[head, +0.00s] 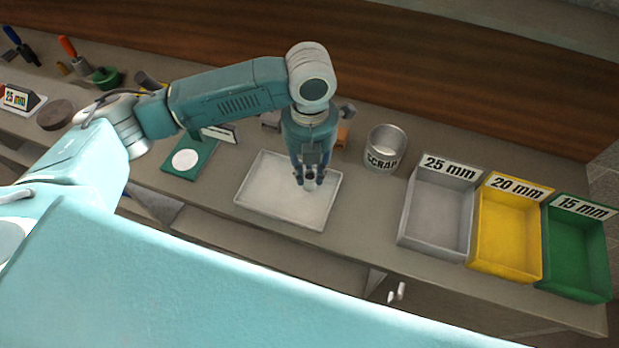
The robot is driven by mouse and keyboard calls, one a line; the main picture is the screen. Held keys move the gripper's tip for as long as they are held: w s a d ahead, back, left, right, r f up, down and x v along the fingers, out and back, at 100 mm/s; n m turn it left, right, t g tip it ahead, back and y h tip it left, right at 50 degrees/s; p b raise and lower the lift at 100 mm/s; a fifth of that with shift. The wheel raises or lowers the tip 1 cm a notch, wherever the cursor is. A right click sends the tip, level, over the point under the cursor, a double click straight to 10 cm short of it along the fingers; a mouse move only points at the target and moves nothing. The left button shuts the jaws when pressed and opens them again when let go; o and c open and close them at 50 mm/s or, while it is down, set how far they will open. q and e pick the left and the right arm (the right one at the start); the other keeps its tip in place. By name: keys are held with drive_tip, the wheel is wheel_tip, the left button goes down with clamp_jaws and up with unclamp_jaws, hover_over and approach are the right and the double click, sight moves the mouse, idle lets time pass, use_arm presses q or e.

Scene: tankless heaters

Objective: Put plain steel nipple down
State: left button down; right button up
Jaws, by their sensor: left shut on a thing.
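My left gripper (309,183) points down over the white tray (272,218) in the middle of the bench. Its fingers are shut on a small pale grey piece, the plain steel nipple (309,187), of which only a little shows between and below the fingertips. I cannot tell whether the nipple touches the tray floor. The rest of the tray looks empty. My right gripper is not in view.
A scrap can (385,149) stands right of the tray. Further right are grey 25 mm (436,216), yellow 20 mm (507,236) and green 15 mm (578,255) bins, all empty. A green pad with a white disc (186,159) lies left. Tools stand at far left.

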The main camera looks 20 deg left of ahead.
sight(310, 183)
use_arm(q)
wheel_tip(310, 183, down, 4)
drive_tip(key=shift+f+p, duration=0.25)
drive_tip(key=shift+p, duration=0.2)
drive_tip(key=shift+f, duration=0.1)
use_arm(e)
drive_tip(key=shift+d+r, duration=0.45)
use_arm(q)
drive_tip(key=shift+f, duration=0.1)
drive_tip(key=c, duration=1.4)
unclamp_jaws()
drive_tip(key=shift+c, duration=0.2)
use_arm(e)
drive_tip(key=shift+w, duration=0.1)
use_arm(q)
wheel_tip(310, 183, up, 11)
drive_tip(key=b, duration=0.3)
drive_tip(key=shift+r, duration=0.65)
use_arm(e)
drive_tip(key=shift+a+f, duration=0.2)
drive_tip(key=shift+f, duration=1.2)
